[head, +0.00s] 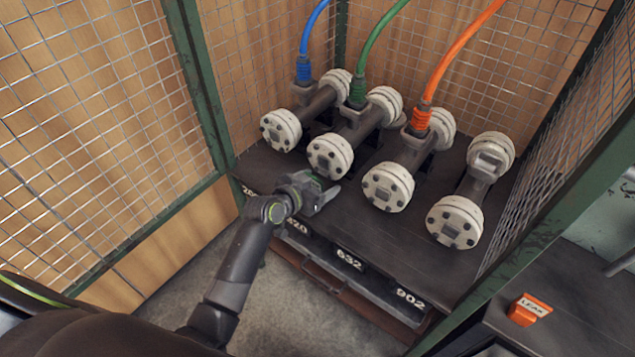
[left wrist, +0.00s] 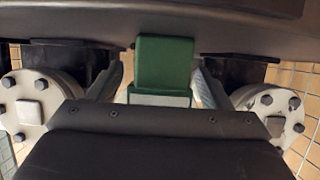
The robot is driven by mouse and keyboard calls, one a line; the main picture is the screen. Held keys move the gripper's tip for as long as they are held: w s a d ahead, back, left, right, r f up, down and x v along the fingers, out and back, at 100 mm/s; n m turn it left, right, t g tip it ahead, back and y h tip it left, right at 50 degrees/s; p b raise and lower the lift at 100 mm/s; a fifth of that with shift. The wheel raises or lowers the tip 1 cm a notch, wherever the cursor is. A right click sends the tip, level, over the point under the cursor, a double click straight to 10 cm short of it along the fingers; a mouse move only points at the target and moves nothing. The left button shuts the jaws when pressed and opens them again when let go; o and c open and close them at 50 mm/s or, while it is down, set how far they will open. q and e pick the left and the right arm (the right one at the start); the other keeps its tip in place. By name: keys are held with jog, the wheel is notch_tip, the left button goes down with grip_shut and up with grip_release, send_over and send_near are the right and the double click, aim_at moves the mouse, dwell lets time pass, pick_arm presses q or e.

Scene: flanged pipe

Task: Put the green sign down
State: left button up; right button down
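The green sign (left wrist: 164,62) shows in the left wrist view between the two fingers of my left gripper (left wrist: 162,85). Its lower edge there is pale. A narrow gap seems to lie between each finger and the sign, so the fingers look open around it. In the head view my left gripper (head: 318,193) is low over the front of the dark bench, in front of the pipe with the green hose. Only a sliver of green (head: 317,178) shows there, the rest being hidden by the gripper. My right gripper is not in view.
Several flanged pipes stand on the dark bench (head: 385,240), with a blue hose (head: 314,27), a green hose (head: 378,45) and an orange hose (head: 455,50). An orange LEAK sign (head: 528,310) sits on the right side surface. Mesh walls (head: 90,110) enclose the bench.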

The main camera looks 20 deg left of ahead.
pick_arm(q)
jog(key=shift+r, duration=0.15)
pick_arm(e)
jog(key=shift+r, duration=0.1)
pick_arm(q)
jog(key=p+v, duration=0.1)
jog(key=v, duration=1.1)
jog(key=shift+p, duration=0.35)
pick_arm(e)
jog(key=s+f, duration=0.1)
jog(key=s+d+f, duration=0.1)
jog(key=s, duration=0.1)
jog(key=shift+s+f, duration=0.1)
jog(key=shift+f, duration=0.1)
